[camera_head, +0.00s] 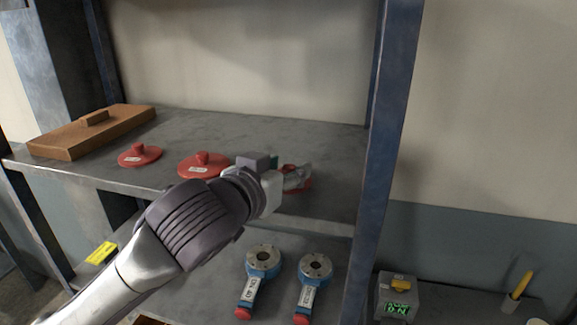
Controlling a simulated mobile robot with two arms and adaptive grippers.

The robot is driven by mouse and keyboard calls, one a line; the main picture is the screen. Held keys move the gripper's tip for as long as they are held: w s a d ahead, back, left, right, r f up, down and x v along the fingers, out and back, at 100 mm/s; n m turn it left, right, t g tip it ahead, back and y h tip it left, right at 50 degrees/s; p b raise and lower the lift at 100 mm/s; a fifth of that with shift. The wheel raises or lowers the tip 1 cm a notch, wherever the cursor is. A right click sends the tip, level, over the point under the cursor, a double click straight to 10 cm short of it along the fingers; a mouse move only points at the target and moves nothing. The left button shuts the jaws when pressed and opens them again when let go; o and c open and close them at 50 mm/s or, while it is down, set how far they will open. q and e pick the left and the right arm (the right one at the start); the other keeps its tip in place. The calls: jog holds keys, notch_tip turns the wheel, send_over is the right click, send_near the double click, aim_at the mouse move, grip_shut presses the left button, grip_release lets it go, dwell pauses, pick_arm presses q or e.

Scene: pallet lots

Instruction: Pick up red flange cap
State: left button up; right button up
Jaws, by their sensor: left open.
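Several things lie on the grey upper shelf. A small red flange cap (139,156) with a knob and a white label sits at the left. A larger red flange cap (203,163) with a knob sits in the middle, its right part near my arm. A third red piece (307,182) shows at my fingers, mostly hidden behind them, so its shape is unclear. My left gripper (297,177) is open at this third red piece, and I cannot tell whether they touch. My arm covers part of the shelf's front edge. My right gripper is not in view.
A brown wooden board with a handle (92,130) lies at the shelf's left end. A blue upright post (385,140) stands right of my gripper. On the lower level are two blue tools with round heads (263,262) (315,268). A grey box with a green display (398,300) stands lower right.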

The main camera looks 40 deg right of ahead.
pick_arm(q)
jog(key=shift+x, duration=0.8)
jog(key=shift+s+a, duration=0.1)
grip_shut()
